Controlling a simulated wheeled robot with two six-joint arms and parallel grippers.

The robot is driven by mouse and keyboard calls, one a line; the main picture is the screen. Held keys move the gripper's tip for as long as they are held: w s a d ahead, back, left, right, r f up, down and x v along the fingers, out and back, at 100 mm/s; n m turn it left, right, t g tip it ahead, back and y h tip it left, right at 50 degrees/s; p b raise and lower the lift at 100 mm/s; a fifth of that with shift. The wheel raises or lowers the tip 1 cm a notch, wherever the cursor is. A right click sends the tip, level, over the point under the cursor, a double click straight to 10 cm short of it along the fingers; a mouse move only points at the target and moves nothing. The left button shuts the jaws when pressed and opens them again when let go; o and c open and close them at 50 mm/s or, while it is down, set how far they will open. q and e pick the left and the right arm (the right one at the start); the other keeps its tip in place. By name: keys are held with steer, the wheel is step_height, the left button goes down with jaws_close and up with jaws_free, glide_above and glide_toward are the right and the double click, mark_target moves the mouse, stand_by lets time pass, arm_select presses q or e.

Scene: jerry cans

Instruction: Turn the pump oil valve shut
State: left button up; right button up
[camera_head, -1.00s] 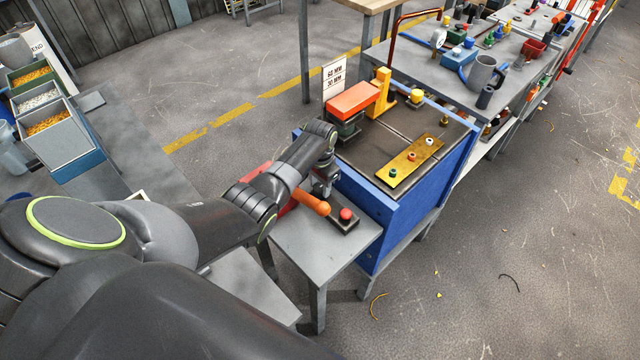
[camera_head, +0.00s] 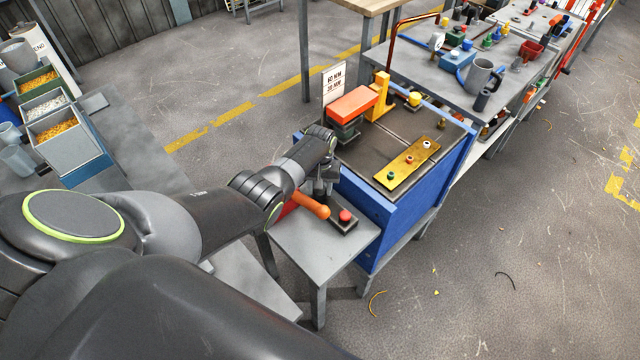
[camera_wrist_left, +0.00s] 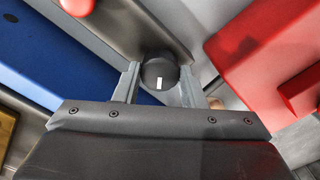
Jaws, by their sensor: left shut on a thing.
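A dark round knob (camera_wrist_left: 158,68) with a short white mark on its face shows in the left wrist view; it appears to be the pump oil valve. My left gripper (camera_wrist_left: 158,84) has one finger on each side of it and is shut on it. In the head view my left gripper (camera_head: 323,187) points down beside the blue cabinet, above the small grey table. The knob is hidden there behind my wrist and fingers. My right gripper is not in view.
A red body with an orange handle (camera_head: 312,205) lies close to my gripper. A red button (camera_head: 345,215) on a dark box stands on the grey table (camera_head: 335,245). The blue cabinet (camera_head: 395,225) carries an orange-topped device (camera_head: 353,103) and a brass plate (camera_head: 407,163).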

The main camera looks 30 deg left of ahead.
arm_select(q)
steer(key=n+p, duration=0.1)
steer(key=n, duration=0.4)
steer(key=shift+r+n, duration=0.1)
steer(key=shift+n, duration=0.2)
steer(key=shift+n+p, duration=0.4)
steer(key=shift+n, duration=1.9)
steer(key=o, duration=1)
